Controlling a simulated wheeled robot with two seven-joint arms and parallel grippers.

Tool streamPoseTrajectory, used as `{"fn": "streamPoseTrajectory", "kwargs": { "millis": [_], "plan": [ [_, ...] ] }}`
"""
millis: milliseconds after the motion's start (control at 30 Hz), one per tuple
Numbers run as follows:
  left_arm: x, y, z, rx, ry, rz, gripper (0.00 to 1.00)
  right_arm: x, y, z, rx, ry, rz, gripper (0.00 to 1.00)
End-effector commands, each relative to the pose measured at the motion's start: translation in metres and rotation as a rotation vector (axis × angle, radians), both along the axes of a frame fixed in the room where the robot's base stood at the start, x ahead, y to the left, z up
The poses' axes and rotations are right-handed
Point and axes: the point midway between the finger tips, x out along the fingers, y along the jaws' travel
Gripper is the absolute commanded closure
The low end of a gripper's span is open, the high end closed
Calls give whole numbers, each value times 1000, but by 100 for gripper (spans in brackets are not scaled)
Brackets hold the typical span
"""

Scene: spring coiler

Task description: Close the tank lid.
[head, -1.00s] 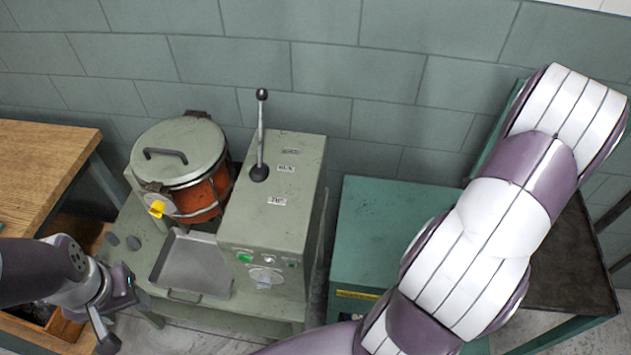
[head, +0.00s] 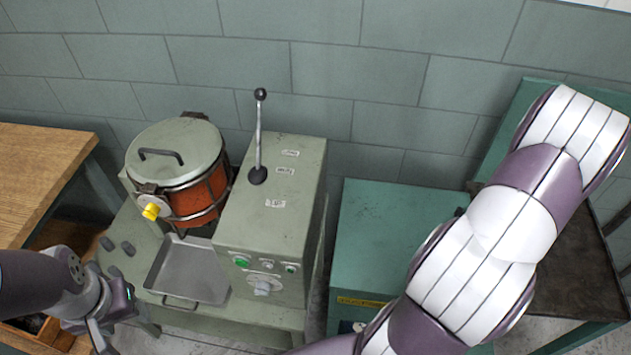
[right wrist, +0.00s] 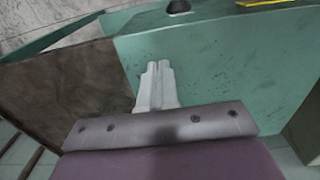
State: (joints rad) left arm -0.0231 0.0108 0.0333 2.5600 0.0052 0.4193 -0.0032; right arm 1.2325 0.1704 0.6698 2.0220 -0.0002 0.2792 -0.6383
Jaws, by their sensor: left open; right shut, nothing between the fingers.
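The tank (head: 190,198) is an orange drum in a dark frame on the left of the green-grey machine. Its round grey-green lid (head: 190,138), with a dark bar handle, lies across the tank's top. I cannot tell whether a small gap remains under the rim. A yellow knob (head: 151,211) sits at the tank's front left. My left gripper (head: 103,340) is open and empty, low at the left, in front of and below the tank and apart from it. My right gripper (right wrist: 157,85) is shut and empty over a teal surface in the right wrist view; the head view does not show it.
A grey tray (head: 188,272) lies before the tank. The machine's control box (head: 272,215), with an upright lever (head: 259,135), stands right of the tank. A wooden table (head: 40,165) is at left. A teal cabinet (head: 380,235) stands right, partly behind my right arm.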

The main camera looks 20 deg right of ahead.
Motion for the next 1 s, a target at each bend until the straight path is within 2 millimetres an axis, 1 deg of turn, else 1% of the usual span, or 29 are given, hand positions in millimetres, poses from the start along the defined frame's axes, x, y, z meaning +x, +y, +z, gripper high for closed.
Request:
{"fn": "streamPoseTrajectory", "kwargs": {
  "millis": [167, 700, 800, 1000],
  "plan": [
    [0, 0, 5, 0, 0, 0, 44, 0, 0, 5, 0, 0, 0, 100],
    [0, 0, 76, 0, 0, 0, 44, 0, 0, 79, 1, 0, 0, 100],
    [0, 0, 80, 0, 0, 0, 44, 0, 0, 83, 1, 0, 0, 100],
    [0, 0, 77, 0, 0, 0, 44, 0, 0, 80, 1, 1, 0, 100]
  ]
}}
